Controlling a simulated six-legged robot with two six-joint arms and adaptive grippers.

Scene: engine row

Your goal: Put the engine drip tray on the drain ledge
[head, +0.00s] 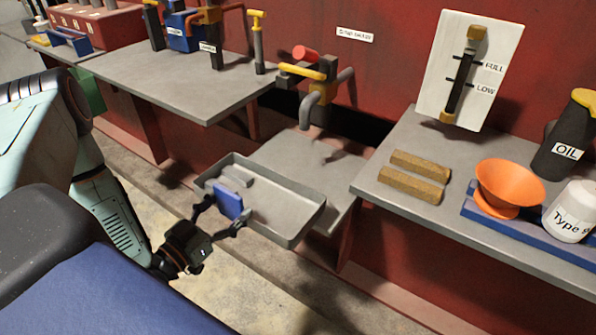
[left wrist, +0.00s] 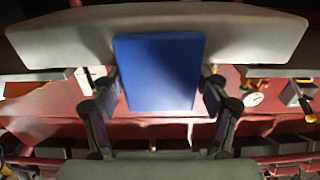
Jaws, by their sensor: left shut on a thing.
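The engine drip tray (head: 285,208) is a shallow grey rectangular pan with a blue handle block (head: 228,201) on its near left side. My left gripper (head: 220,214) is shut on that blue block, one finger on each side. In the left wrist view the blue block (left wrist: 158,72) sits between the fingers, with the grey tray wall (left wrist: 255,38) behind it. The drain ledge (head: 312,158) is the lower grey shelf beneath the tap. The tray overlaps its near left part; I cannot tell whether they touch. The tray looks roughly level and empty. My right gripper is out of view.
A tap (head: 318,85) with a yellow lever and bent grey spout stands over the ledge. Higher grey counters flank it: the left one (head: 185,85) holds valves, the right one (head: 465,215) wooden bars (head: 412,185), an orange funnel (head: 508,185) and bottles.

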